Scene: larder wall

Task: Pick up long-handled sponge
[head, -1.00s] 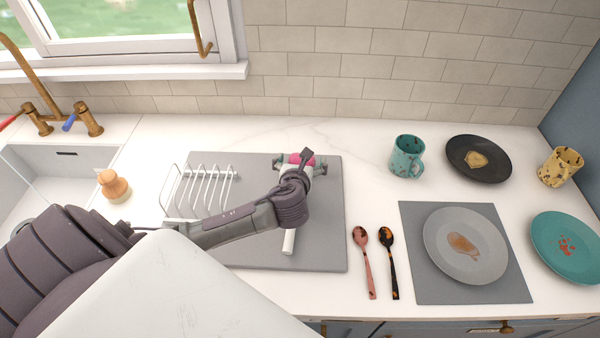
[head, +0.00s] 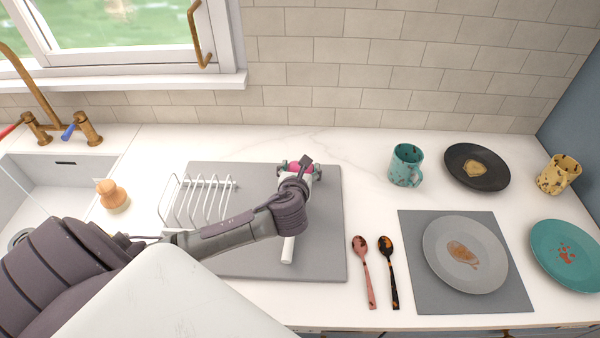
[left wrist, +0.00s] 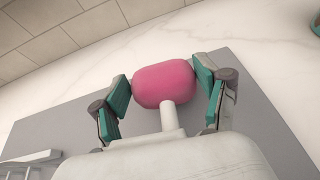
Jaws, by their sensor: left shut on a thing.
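The long-handled sponge has a pink head that shows in the left wrist view (left wrist: 165,84) and a white handle (head: 288,250) that shows below my wrist in the head view. My left gripper (left wrist: 165,92) is shut on the pink head, with a teal pad on each side of it. In the head view my left gripper (head: 297,170) is over the grey mat, and my wrist hides most of the sponge. I cannot tell whether the sponge touches the mat. My right gripper is not in view.
The grey mat (head: 325,255) bears a white dish rack (head: 205,200). A wooden brush (head: 113,195) stands by the sink. Two spoons, a pink one (head: 364,270) and a dark one (head: 390,270), lie right of the mat. A teal mug (head: 405,165) and plates stand further right.

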